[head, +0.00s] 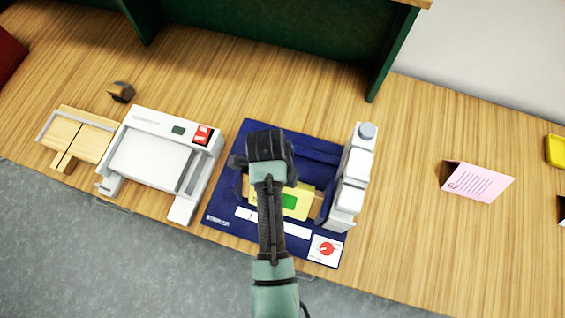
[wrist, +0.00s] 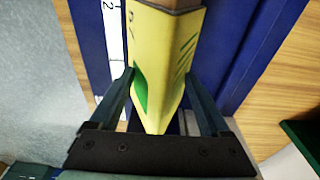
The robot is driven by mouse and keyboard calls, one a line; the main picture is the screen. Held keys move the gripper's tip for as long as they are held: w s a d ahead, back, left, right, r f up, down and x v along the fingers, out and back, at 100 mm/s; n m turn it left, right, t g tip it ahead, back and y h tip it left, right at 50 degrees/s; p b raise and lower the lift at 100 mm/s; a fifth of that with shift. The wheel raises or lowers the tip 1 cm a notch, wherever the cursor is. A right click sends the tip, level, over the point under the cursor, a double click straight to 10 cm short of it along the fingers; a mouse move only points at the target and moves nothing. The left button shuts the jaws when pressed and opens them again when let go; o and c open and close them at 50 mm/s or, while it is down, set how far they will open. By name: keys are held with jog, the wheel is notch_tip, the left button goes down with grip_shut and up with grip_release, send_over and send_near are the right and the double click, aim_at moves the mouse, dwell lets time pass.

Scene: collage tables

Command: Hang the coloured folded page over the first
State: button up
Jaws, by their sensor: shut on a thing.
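The yellow folded page (head: 297,203) has a green patch and sits within the blue base (head: 228,208) of a device with a white upright head. In the wrist view, the page (wrist: 166,50) is an upside-down V with its fold line running lengthwise. My gripper (wrist: 160,75) has one finger on each side of it and is shut on it near the end closest to the camera. A brown wooden bar (head: 318,206) shows past the page's end; I cannot tell whether the page rests on it. No other page shows beneath the yellow one. My arm hides part of it.
A pink folded page (head: 477,184) stands on the table at right. The white head (head: 351,180) rises close right of the yellow page. A white machine (head: 150,160) and a wooden board (head: 75,140) are at left. A green shelf panel (head: 390,55) stands behind.

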jog(key=shift+f, duration=0.1)
jog(key=o, duration=1.1)
jog(key=r, duration=0.3)
jog(key=r+p, duration=0.1)
jog(key=r, duration=0.3)
jog(key=a+r, duration=0.1)
jog(key=r, duration=0.3)
jog(key=shift+w+a+r+p, duration=0.1)
jog(key=shift+w+r+p, duration=0.1)
jog(key=shift+p, duration=0.15)
jog(key=shift+a+r+p, duration=0.15)
jog(key=shift+r+p, duration=0.6)
jog(key=shift+p, duration=0.05)
